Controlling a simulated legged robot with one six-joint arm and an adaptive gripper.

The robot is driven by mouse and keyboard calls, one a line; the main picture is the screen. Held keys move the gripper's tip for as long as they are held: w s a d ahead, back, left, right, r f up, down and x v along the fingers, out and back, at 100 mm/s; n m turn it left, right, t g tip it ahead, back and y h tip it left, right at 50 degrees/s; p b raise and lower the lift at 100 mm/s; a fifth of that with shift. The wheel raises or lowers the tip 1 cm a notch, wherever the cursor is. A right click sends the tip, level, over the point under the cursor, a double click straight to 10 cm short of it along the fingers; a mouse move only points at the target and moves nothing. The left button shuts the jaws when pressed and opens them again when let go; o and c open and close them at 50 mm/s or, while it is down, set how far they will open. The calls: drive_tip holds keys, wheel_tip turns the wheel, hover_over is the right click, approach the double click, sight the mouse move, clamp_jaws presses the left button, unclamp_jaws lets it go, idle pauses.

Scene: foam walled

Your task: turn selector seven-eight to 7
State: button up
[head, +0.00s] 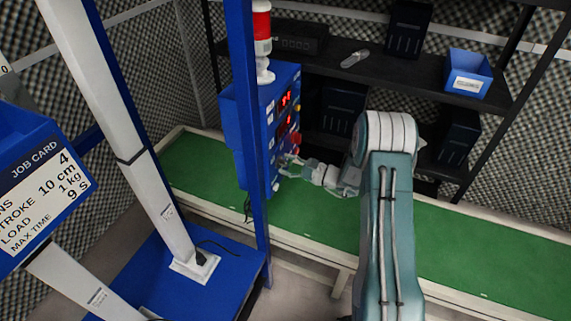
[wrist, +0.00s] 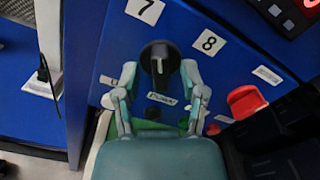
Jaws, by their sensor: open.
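The selector (wrist: 158,60) is a black round knob with a short pale mark on its face, on a blue panel in the wrist view. A white "7" label (wrist: 146,9) is above it to the left and a white "8" label (wrist: 208,42) is to its right. The pale mark looks about upright in the picture; I cannot tell which label it indicates. My gripper (wrist: 159,72) is open, with one finger on each side of the knob; contact is not clear. In the head view my gripper (head: 287,165) is at the lower front of the blue control box (head: 284,100).
A red control (wrist: 246,102) is right of the knob in the wrist view. A red-and-white beacon (head: 262,40) is on top. A green bench (head: 490,255) runs beneath; a dark shelf (head: 425,75) is behind.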

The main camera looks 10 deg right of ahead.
drive_tip(key=v, duration=1.1)
drive_tip(key=shift+d, duration=0.15)
drive_tip(key=s+a+r+n+g+h, duration=0.3)
drive_tip(key=s+a+r+n+g, duration=0.75)
drive_tip(key=r, duration=0.35)
drive_tip(key=s+r+n+t+h, duration=0.2)
drive_tip(key=s+r+n+h, duration=0.2)
drive_tip(key=s, duration=0.5)
drive_tip(key=s+r+n+t+h, duration=0.3)
drive_tip(key=s+r+h, duration=0.3)
drive_tip(key=s, duration=0.3)
drive_tip(key=shift+s+d+n+h, duration=0.25)
drive_tip(key=shift+s+n+h, duration=0.15)
drive_tip(key=shift+n+h, duration=0.4)
